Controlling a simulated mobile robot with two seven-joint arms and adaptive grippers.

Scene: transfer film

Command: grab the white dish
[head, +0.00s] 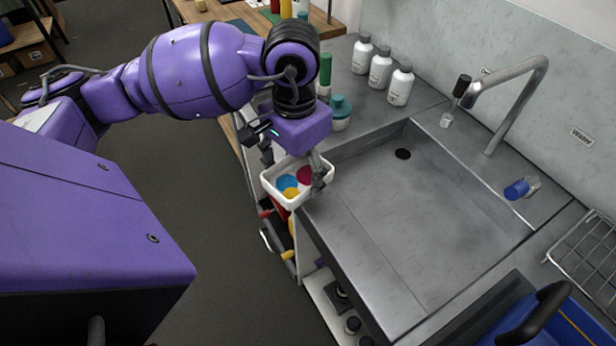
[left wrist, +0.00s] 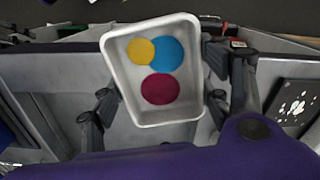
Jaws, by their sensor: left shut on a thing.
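The white dish (head: 283,197) is a small rectangular tray with rounded corners, holding a blue, a yellow and a dark red disc. My left gripper (head: 292,180) is shut on the dish, which sits between its fingers by the left edge of the sink counter in the head view. In the left wrist view the dish (left wrist: 118,75) shows from above, with a finger of my left gripper (left wrist: 158,108) on each side. The dish's underside is hidden, so I cannot tell if it touches the counter edge. My right gripper is not in view.
A steel sink (head: 400,235) with a tap (head: 512,95) fills the right. Several white bottles (head: 380,68) and a green-lidded jar (head: 340,112) stand behind it. A blue-capped vial (head: 518,188) and a wire rack (head: 590,255) are at the right. Open floor (head: 225,250) lies left.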

